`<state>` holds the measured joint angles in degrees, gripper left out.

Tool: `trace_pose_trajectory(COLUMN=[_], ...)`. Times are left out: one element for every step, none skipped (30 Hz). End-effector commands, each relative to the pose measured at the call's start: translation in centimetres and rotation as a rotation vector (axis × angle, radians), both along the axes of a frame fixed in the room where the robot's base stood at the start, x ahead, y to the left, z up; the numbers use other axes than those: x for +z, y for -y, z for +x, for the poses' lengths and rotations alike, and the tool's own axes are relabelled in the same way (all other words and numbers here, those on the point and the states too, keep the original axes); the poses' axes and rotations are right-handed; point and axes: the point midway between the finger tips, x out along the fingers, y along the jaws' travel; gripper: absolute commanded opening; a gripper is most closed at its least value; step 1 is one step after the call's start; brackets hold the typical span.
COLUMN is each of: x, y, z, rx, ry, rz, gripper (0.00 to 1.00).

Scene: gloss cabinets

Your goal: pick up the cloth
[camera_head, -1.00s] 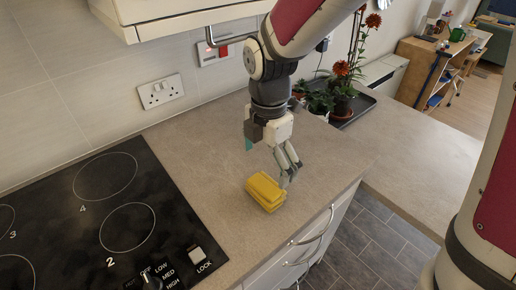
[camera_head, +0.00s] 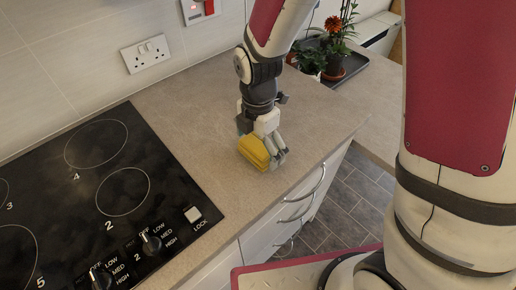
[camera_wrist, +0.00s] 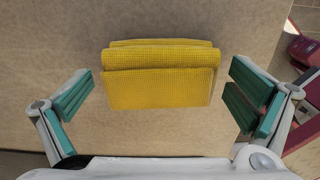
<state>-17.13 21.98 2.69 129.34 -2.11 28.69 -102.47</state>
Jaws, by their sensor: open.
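The cloth (camera_head: 254,151) is yellow, folded into a thick pad, and lies on the beige worktop to the right of the hob. In the wrist view the cloth (camera_wrist: 160,76) lies between the two fingers, with a gap on each side. My gripper (camera_head: 262,150) is low over the worktop at the cloth, pointing down. In the wrist view my gripper (camera_wrist: 160,98) is open, its teal pads apart to the left and right of the cloth and not touching it. In the head view the gripper hides part of the cloth.
The black hob (camera_head: 98,200) with control knobs is left of the cloth. Potted plants (camera_head: 322,62) stand on a dark tray at the back right. The worktop's front edge and drawer handles (camera_head: 304,187) are near at right. Bare worktop surrounds the cloth.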

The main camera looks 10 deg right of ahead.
Motion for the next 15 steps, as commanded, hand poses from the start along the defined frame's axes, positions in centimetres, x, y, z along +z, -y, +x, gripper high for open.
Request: trace_pose_trajectory(x=[0.01, 0.01, 0.02, 0.02, 0.02, 0.02, 0.02, 0.02, 0.02, 0.02, 0.02, 0.02, 0.02, 0.02, 0.03], y=[0.0, -0.01, 0.0, -0.01, -0.01, -0.01, -0.01, -0.01, -0.01, -0.01, -0.01, -0.01, -0.01, -0.01, -0.01], z=[0.0, -0.01, 0.0, -0.01, -0.01, -0.01, -0.01, -0.01, -0.01, -0.01, -0.01, -0.01, -0.01, -0.01, -0.01], rx=[0.0, 0.0, 0.0, 0.0, 0.0, 0.0, 0.0, 0.0, 0.0, 0.0, 0.0, 0.0, 0.0, 0.0, 0.0], ry=[0.0, 0.0, 0.0, 0.0, 0.0, 0.0, 0.0, 0.0, 0.0, 0.0, 0.0, 0.0, 0.0, 0.0, 0.0], rz=[0.0, 0.0, 0.0, 0.0, 0.0, 0.0, 0.0, 0.0, 0.0, 0.0, 0.0, 0.0, 0.0, 0.0, 0.0], gripper=[1.0, 0.93, 0.84, 0.77, 0.71, 0.61, 0.56, 0.55, 0.55, 0.55, 0.51, 0.51, 0.51, 0.51, 0.51])
